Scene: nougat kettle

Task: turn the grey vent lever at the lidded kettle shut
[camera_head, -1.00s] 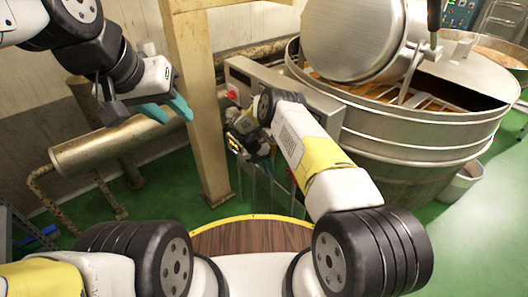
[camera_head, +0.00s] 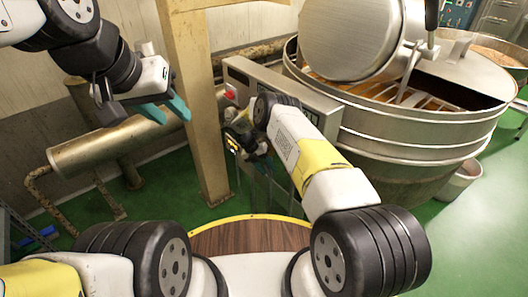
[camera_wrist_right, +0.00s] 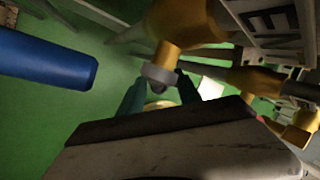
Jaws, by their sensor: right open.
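The large steel kettle (camera_head: 400,135) stands at the right in the head view, with a round steel lid (camera_head: 348,40) over it. My right gripper (camera_wrist_right: 160,92) is open in the right wrist view. Its teal fingers stand on either side of a brass fitting (camera_wrist_right: 180,25) with a grey collar (camera_wrist_right: 159,74); contact cannot be told. I cannot pick out the grey vent lever for certain. My left gripper (camera_head: 166,110) is open and empty, away from the kettle.
A blue cylindrical bar (camera_wrist_right: 45,58) lies left of my right fingers. A brass-coloured tank (camera_head: 105,146) is at the left.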

